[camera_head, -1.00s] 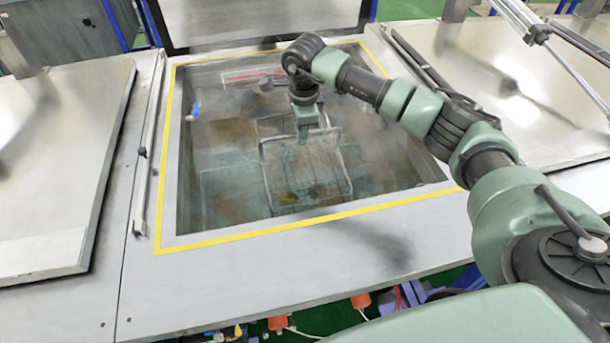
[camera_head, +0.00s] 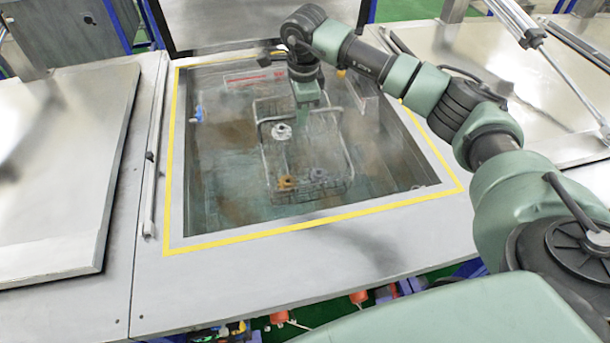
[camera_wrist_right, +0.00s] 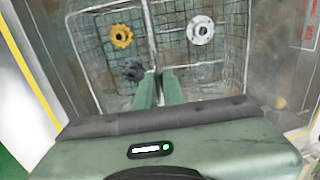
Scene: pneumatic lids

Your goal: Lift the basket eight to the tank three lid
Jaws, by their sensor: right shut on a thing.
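The wire basket (camera_head: 345,181) hangs upright in the opening of the middle tank (camera_head: 225,205). Inside it lie an orange gear-like part (camera_head: 286,183), a dark part (camera_head: 319,175) and a pale ring-shaped part (camera_head: 281,131). My right gripper (camera_head: 306,103) comes down from above and is shut on the basket's handle bar. In the right wrist view the two fingers (camera_wrist_right: 158,84) meet on the bar over the basket mesh (camera_wrist_right: 95,75). The tank's lid (camera_head: 250,25) stands raised at the back. My left gripper is not in view.
A yellow line (camera_head: 310,229) frames the tank opening. Closed metal lids lie to the left (camera_head: 60,170) and right (camera_head: 510,110). A blue fitting (camera_head: 197,114) sits on the tank's left wall. A thin rod (camera_head: 150,165) lies along the left edge.

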